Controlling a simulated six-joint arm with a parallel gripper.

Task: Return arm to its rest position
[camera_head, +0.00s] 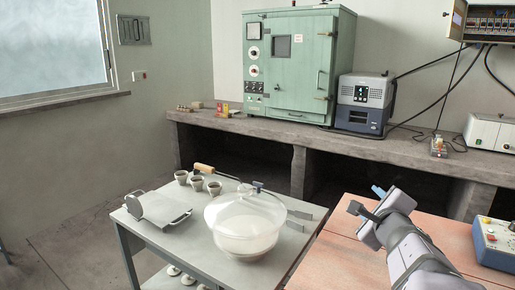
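My gripper (369,203) is at the end of my grey arm in the lower right of the head view, above the reddish table top (340,262). It points up and to the left, away from the bench objects. A small blue tip and a dark part show at its end. The gap between the fingers is too small and angled to read, so I cannot tell whether it is open or shut. I see no object clearly held in it.
A grey table (190,262) stands to the left with a lidded glass vessel (245,222), a grey hinged plate device (158,208) and three small cups (197,183). A blue control box (495,243) sits at the right. A green cabinet (297,65) stands on the concrete bench behind.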

